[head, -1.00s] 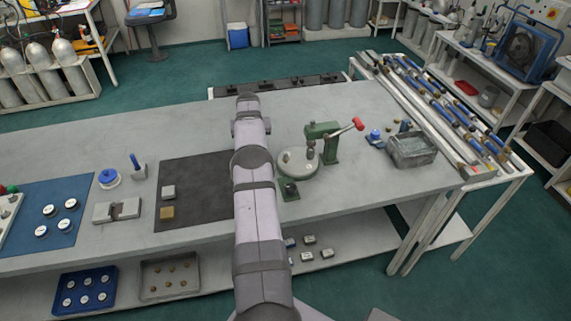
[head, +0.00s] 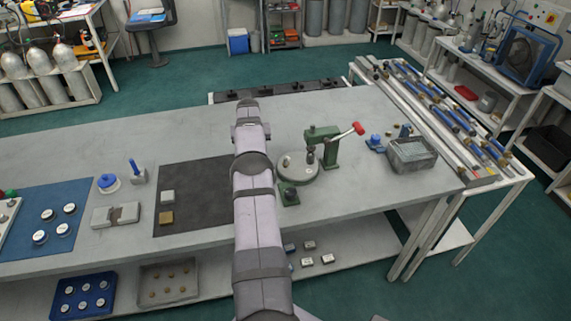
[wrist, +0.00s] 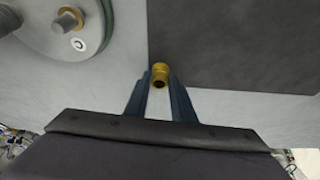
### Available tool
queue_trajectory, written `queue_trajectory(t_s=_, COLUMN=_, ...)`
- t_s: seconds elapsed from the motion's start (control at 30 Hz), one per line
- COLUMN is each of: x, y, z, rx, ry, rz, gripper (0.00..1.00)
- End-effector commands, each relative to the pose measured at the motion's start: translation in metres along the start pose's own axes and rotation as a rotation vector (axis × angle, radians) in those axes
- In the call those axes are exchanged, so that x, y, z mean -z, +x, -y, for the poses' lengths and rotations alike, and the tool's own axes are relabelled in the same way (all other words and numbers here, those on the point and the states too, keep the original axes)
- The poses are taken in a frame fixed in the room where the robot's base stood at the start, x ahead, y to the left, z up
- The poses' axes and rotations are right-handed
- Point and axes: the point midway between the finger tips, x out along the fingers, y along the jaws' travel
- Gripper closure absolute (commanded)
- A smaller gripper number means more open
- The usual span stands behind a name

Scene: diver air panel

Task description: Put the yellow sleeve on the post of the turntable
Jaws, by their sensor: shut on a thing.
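My gripper (wrist: 160,92) is shut on the yellow sleeve (wrist: 160,70), a small brass-coloured ring seen end-on between the blue fingertips in the wrist view. In the head view my own arm hides the gripper and sleeve. The turntable (head: 298,168) is a round grey plate beside the green press; part of it also shows at the upper left of the wrist view (wrist: 50,48). A short grey post (wrist: 57,25) stands on it, with a brass-coloured part (wrist: 73,14) close by. The held sleeve is to the right of the turntable in the wrist view, apart from the post.
A green press (head: 325,145) with a red-knobbed lever stands over the turntable. A dark mat (head: 190,215) carries two small blocks. A grey metal bin (head: 411,155) is at the right. The bench between mat and turntable looks clear in the wrist view.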

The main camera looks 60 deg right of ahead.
Motion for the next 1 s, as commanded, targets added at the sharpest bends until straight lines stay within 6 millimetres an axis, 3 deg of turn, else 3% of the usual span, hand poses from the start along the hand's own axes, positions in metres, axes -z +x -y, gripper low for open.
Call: queue_trajectory(t_s=1.0, x=0.013, y=-0.033, z=0.0, rx=0.0, ry=0.0, rz=0.0, gripper=0.97)
